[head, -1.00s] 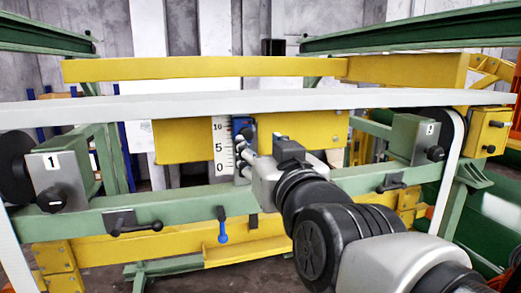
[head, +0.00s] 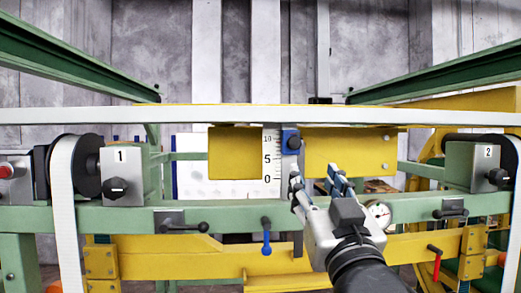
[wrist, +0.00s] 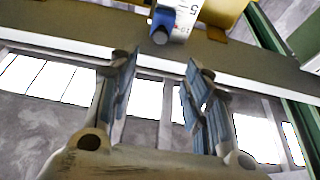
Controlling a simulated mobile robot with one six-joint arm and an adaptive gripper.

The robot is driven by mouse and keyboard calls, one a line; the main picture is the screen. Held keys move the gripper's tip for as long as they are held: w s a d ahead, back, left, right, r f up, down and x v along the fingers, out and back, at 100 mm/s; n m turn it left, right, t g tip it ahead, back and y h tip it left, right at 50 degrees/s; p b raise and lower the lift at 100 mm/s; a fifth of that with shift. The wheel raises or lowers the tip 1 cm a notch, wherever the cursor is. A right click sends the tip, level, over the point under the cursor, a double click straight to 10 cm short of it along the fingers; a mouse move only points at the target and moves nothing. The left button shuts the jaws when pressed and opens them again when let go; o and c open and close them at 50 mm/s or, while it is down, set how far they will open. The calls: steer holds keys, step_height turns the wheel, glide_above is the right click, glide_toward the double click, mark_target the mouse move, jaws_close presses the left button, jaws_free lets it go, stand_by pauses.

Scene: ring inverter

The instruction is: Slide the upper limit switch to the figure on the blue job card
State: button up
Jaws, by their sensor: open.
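The upper limit switch is a blue block with a dark round knob (head: 291,140), on the right edge of a white scale (head: 268,158) marked 0, 5 and 10. It sits about level with the 10. A blue block with a dark knob (wrist: 163,24) also shows beside the scale at the top of the wrist view. My gripper (head: 317,184) is open and empty, below and right of the switch and apart from it. In the wrist view its spread fingers (wrist: 158,78) have nothing between them. I cannot make out a blue job card in either view.
A yellow plate (head: 347,152) lies behind the scale. A pale bar (head: 230,114) crosses above and a green beam (head: 130,217) below. A blue-handled lever (head: 266,238) hangs left of my arm; a dial gauge (head: 379,212) is close on its right.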

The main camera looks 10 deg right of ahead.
mark_target(295, 143)
steer(key=p+x, duration=0.4)
steer(key=x, duration=1.1)
steer(key=shift+w, duration=0.25)
steer(key=shift+f, duration=0.1)
jaws_close()
